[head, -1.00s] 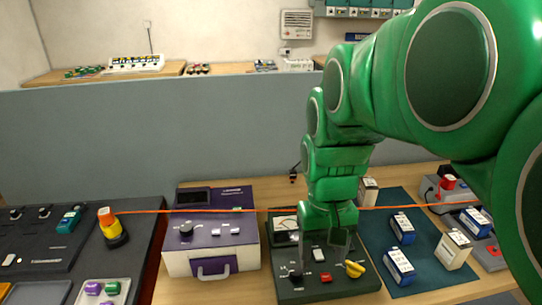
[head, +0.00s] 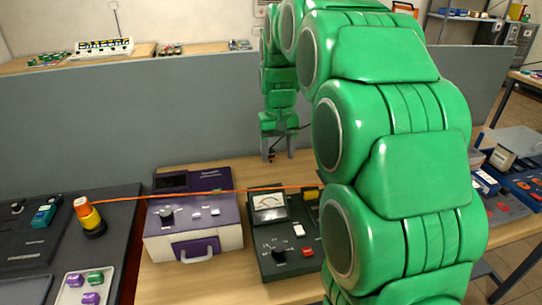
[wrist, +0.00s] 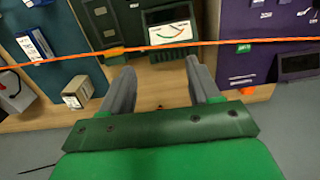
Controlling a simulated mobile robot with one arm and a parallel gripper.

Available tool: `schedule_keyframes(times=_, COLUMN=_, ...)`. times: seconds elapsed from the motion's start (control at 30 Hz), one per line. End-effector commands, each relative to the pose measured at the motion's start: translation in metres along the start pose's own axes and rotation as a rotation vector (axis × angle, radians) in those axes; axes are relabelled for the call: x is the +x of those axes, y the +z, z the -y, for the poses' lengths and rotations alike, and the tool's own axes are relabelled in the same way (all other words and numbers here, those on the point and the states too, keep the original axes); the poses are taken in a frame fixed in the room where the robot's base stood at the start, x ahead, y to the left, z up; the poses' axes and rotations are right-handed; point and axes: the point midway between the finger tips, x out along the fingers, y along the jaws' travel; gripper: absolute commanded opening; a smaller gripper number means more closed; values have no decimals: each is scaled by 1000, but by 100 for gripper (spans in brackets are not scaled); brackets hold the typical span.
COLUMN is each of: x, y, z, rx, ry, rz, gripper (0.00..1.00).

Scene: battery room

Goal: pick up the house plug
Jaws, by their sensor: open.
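A small dark item, possibly the house plug (head: 271,156), shows at my gripper's fingers in the head view, near the table's back edge. In the wrist view only a tiny dark speck (wrist: 160,106) shows between the finger bases; I cannot make out its shape. My gripper (head: 278,156) points down at the back of the table, in front of the grey partition. In the wrist view my gripper (wrist: 160,74) has its two grey fingers wide apart, with bare wood between the tips and nothing held.
A purple-and-white device (head: 192,225) and a dark meter box (head: 284,236) stand in front. The grey partition (head: 150,110) rises behind. My arm hides much of the right side.

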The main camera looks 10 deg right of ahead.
Motion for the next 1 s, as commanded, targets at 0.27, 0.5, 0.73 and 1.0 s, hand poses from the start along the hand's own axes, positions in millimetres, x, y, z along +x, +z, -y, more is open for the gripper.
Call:
schedule_keyframes(times=0.27, x=16, y=-67, z=-7, rx=3, ry=-1, rz=-24, gripper=62)
schedule_keyframes(times=0.5, x=33, y=-121, z=-14, rx=5, ry=0, rz=-51, gripper=62)
schedule_keyframes(times=0.73, x=53, y=-169, z=-22, rx=8, ry=1, rz=-76, gripper=62)
schedule_keyframes(times=1.0, x=84, y=-219, z=-32, rx=11, ry=4, rz=-100, gripper=62)
